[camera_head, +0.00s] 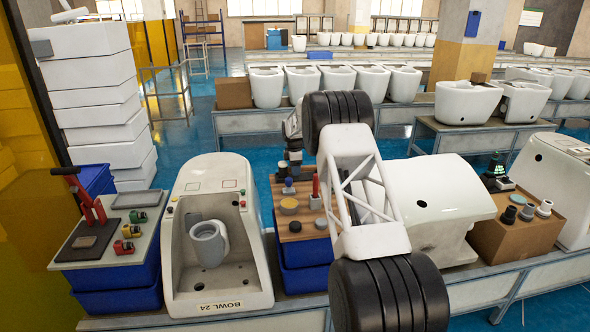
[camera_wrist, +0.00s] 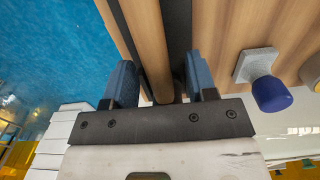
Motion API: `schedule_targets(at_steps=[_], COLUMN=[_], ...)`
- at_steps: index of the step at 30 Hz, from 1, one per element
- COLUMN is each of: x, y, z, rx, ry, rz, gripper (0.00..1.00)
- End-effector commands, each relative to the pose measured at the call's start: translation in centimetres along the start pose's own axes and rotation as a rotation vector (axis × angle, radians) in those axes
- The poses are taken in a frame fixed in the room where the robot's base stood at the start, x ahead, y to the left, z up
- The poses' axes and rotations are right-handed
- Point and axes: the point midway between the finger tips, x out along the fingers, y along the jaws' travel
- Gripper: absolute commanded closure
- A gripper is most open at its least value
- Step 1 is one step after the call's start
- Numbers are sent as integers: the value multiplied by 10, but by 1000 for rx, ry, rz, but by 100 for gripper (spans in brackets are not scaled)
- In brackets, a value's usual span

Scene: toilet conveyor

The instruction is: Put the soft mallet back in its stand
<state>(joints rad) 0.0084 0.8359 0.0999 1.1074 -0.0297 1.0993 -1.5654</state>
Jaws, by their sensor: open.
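My gripper (camera_wrist: 160,72) is open, with its two blue fingers apart. A round wooden bar (camera_wrist: 148,35), which looks like the soft mallet's handle, runs between the fingers, with gaps visible at its sides. The mallet's head is not clear in either view. In the head view my gripper (camera_head: 293,168) is small and dark, low over the back of the wooden-topped work station (camera_head: 303,226), and the mallet cannot be made out beneath it. I cannot pick out the mallet's stand with certainty.
A blue-topped stamp (camera_wrist: 271,93) on a grey square stands right of the fingers. A red upright tool (camera_head: 316,188) and round yellow tin (camera_head: 289,206) share the station. A white bowl fixture (camera_head: 217,235) stands left, and a large white toilet body (camera_head: 440,205) right.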

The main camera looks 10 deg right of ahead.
Motion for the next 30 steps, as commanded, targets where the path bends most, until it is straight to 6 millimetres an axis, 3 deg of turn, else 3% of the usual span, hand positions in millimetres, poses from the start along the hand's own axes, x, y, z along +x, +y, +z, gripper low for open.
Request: schedule_targets(at_steps=[18, 30], x=[-66, -77], y=[0, 0], z=[0, 0], rx=[0, 0], ry=[0, 0], rz=[2, 2], gripper=[48, 48])
